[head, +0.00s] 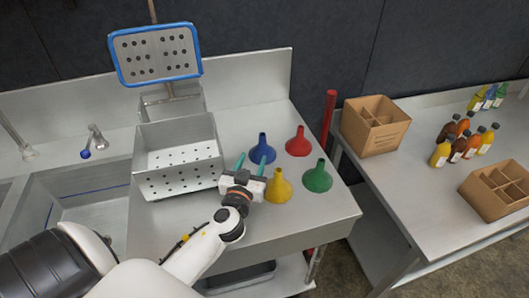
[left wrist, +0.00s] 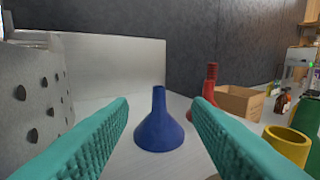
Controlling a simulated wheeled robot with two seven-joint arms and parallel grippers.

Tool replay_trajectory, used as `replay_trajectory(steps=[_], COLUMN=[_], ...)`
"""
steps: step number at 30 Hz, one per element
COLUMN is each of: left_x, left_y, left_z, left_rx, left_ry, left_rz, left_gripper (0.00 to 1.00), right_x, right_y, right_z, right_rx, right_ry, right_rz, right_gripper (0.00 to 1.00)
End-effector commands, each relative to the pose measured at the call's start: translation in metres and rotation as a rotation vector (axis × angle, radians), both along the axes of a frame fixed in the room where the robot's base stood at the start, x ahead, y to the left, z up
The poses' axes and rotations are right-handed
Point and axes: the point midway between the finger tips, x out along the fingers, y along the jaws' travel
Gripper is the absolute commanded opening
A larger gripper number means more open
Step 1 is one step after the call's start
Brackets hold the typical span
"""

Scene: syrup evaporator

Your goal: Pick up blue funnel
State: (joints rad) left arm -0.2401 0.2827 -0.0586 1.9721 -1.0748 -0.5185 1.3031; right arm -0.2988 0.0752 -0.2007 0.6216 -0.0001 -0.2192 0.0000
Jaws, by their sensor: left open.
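The blue funnel (head: 262,152) stands wide end down, spout up, on the steel counter. In the left wrist view the blue funnel (left wrist: 159,125) is centred beyond and between my two teal fingers. My left gripper (head: 250,163) is open and empty just in front of the funnel; its fingers also show in the left wrist view (left wrist: 162,122). The fingers do not appear to touch the funnel. My right gripper is not in view.
Red (head: 298,142), green (head: 317,178) and yellow (head: 278,187) funnels stand close by, the yellow one right beside my gripper. A perforated steel box (head: 178,182) stands to the left. Cardboard boxes (head: 375,125) and bottles are on the right table.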

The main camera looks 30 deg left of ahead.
Motion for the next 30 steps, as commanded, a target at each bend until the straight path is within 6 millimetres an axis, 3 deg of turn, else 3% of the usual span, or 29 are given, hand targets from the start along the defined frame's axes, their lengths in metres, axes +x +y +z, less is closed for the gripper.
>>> replay_trajectory(steps=[2, 12, 20, 30], left_x=[0.003, 0.052, 0.069, 0.107], left_y=[0.001, 0.019, 0.025, 0.040], left_z=[-0.008, -0.004, -0.007, -0.012], left_rx=[0.001, 0.003, 0.001, 0.003], left_ry=[-0.001, -0.001, 0.000, 0.000], left_rz=[-0.001, 0.000, 0.001, 0.000], left_gripper=[0.45, 0.45, 0.45, 0.45], right_x=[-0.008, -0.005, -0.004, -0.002], right_y=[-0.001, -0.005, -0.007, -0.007], right_z=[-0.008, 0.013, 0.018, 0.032], right_rx=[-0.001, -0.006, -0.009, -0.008], right_ry=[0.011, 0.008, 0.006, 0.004], right_rz=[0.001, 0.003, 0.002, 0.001], right_gripper=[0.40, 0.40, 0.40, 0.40])
